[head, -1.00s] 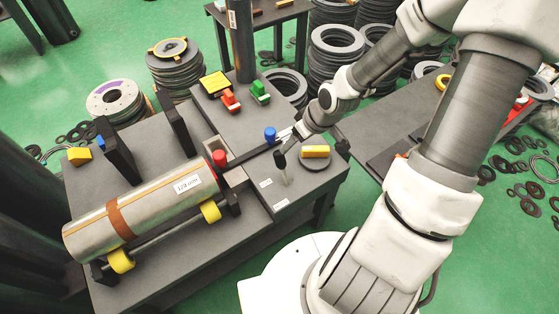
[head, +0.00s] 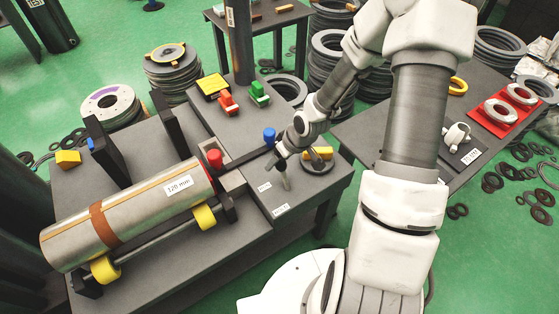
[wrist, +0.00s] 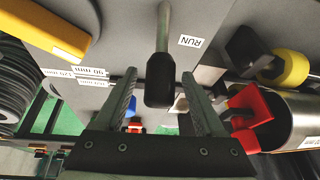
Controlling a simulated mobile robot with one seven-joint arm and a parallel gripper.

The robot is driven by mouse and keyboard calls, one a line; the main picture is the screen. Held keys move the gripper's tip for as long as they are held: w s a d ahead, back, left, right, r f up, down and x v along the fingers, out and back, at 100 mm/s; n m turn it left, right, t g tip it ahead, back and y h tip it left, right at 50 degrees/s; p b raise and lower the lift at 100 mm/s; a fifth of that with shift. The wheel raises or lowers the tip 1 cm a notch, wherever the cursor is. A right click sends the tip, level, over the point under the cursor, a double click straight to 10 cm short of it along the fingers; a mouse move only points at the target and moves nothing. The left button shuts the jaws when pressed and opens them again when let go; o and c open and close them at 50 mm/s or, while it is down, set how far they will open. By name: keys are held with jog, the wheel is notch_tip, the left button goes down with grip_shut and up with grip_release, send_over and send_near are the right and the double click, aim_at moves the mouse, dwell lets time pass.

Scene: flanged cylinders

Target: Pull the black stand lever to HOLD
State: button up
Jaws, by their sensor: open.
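The stand lever (head: 286,182) is a thin grey rod with a black knob, standing nearly upright on the front right of the grey stand. In the wrist view its black knob (wrist: 161,82) shows between my two fingers, with a gap on each side. My gripper (wrist: 160,78) is open, and no finger visibly touches the knob. In the head view my gripper (head: 280,158) is at the lever's top and partly hides the knob. A RUN label (wrist: 191,41) lies beside the rod in the wrist view. I cannot read a HOLD label.
A steel cylinder (head: 130,213) rests on yellow rollers to the left. A red knob (head: 215,158) and a blue knob (head: 269,135) stand near the lever. A yellow block (head: 320,153) sits on a round black base just right of my gripper.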

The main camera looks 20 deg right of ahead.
grip_shut()
dwell(0.3)
dwell(1.1)
